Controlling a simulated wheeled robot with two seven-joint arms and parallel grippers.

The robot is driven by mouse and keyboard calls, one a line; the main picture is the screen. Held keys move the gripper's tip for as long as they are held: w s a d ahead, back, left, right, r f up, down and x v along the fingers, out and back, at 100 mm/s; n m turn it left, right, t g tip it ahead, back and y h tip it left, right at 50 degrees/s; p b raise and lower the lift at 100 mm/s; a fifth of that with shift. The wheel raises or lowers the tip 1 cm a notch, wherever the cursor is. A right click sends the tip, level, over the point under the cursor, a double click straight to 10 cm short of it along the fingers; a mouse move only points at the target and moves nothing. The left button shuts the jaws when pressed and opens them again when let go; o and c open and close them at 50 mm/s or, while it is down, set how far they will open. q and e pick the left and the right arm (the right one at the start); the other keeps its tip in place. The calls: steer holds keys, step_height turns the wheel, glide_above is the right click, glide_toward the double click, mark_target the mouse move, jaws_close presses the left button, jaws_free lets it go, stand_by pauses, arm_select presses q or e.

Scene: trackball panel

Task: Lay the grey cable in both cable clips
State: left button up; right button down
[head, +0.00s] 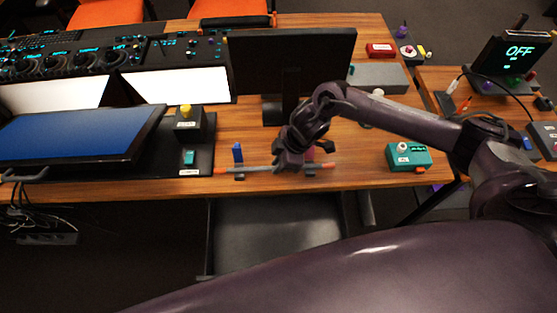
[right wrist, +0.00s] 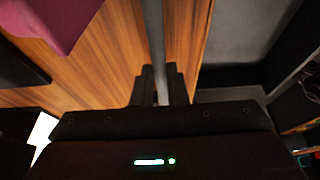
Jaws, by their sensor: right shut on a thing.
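The grey cable (head: 258,169) has orange ends and stretches left to right along the front edge of the wooden table. My right gripper (head: 288,165) is shut on its middle; in the right wrist view the grey cable (right wrist: 153,35) runs between the fingers (right wrist: 158,85). A blue upright piece (head: 237,152) stands behind the cable's left part, with a small dark piece (head: 239,177) below. A magenta piece (head: 309,154), partly hidden by the gripper, stands to the right. These may be the clips; I cannot tell whether the cable lies in either. My left gripper is out of view.
A dark monitor (head: 290,62) stands behind the gripper. A tilted blue screen (head: 75,135) and a black panel with a yellow knob (head: 185,111) are at left. A teal box (head: 408,157) sits to the right. A dark seat (head: 275,235) is below the table edge.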

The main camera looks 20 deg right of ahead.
steer(key=shift+f, duration=0.4)
steer(key=c, duration=1.4)
jaws_free()
steer(key=shift+o, duration=0.2)
steer(key=shift+r, duration=0.1)
steer(key=v, duration=0.7)
steer(key=shift+d+r, duration=0.2)
steer(key=shift+r, duration=0.1)
steer(key=shift+s, duration=0.1)
